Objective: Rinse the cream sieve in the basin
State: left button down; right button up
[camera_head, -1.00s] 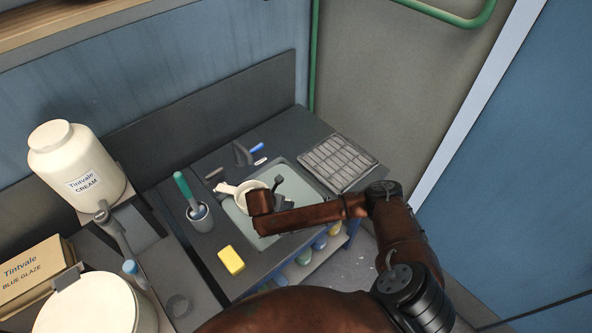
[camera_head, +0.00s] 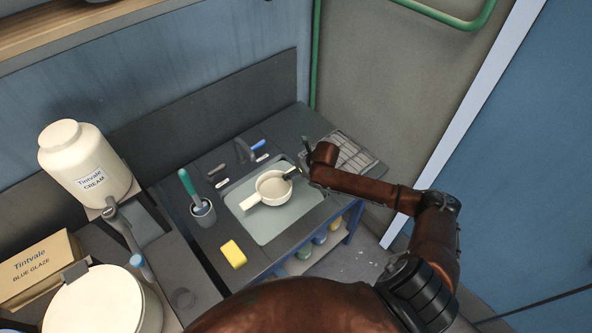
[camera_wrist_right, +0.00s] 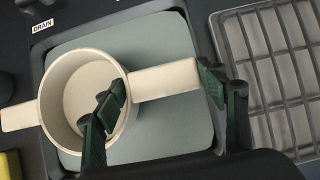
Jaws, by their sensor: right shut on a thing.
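The cream sieve (camera_head: 267,197) is a round bowl with a handle on each side. It is over the grey-green basin (camera_head: 290,225); I cannot tell how deep it sits. My right gripper (camera_head: 298,172) is at the sieve's right side. In the right wrist view, the right gripper (camera_wrist_right: 162,83) is shut on the sieve (camera_wrist_right: 85,95), one finger at the bowl's rim and the other near the end of the right-hand handle. The basin (camera_wrist_right: 165,40) shows around the sieve there. My left gripper is in no view.
A slatted rack (camera_head: 350,150) lies right of the basin, partly behind my right arm. A yellow sponge (camera_head: 233,254) and a cup (camera_head: 203,214) with a green-handled tool stand left. The faucet (camera_head: 245,151) is behind the basin. A cream jar (camera_head: 85,160) is at far left.

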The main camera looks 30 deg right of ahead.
jog(key=shift+f+b, duration=4.2)
jog(key=shift+f, duration=3.1)
jog(key=shift+w, duration=0.15)
